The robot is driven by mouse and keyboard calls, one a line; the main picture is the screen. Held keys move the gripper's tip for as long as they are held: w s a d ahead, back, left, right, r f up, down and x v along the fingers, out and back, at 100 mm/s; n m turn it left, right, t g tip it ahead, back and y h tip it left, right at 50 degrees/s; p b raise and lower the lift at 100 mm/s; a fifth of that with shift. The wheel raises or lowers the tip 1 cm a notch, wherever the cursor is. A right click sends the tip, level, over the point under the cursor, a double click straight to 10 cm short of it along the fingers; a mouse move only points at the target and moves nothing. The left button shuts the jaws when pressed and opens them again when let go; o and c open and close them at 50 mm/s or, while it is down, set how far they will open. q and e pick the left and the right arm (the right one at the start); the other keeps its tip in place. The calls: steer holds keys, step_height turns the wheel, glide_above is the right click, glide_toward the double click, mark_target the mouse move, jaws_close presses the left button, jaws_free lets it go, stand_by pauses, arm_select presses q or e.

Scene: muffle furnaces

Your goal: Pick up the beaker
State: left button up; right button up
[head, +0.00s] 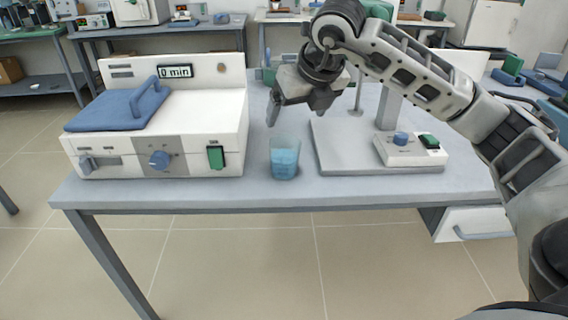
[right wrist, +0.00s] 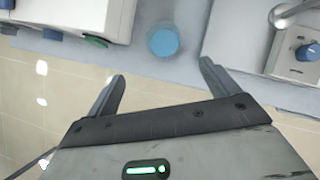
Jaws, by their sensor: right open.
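The beaker (head: 285,158) is clear glass with blue liquid and stands upright near the front edge of the table (head: 230,195), between two devices. My right gripper (head: 315,112) is open and empty, above the beaker in the head view and apart from it. In the right wrist view the beaker (right wrist: 163,42) shows from above, beyond and between the two spread fingertips (right wrist: 162,72). My left gripper is in neither view.
A white furnace-like device (head: 160,125) with a blue lid and a "0 min" display stands left of the beaker. A stand with a grey base plate (head: 345,150) and a white control box (head: 410,149) stands right of it. Other benches with equipment are behind.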

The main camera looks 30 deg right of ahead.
mark_target(284, 150)
steer(key=x, duration=0.7)
steer(key=d+x, duration=0.1)
steer(key=x, duration=0.2)
steer(key=shift+w+f, duration=0.1)
steer(key=shift+w, duration=0.05)
steer(key=x, duration=0.4)
steer(key=shift+s+a+f, duration=0.15)
steer(key=shift+s+a, duration=0.05)
steer(key=shift+s, duration=0.05)
steer(key=shift+w+d+f, duration=0.1)
steer(key=shift+w+f, duration=0.2)
steer(key=shift+f, duration=0.25)
steer(key=shift+r, duration=0.1)
steer(key=c, duration=1.2)
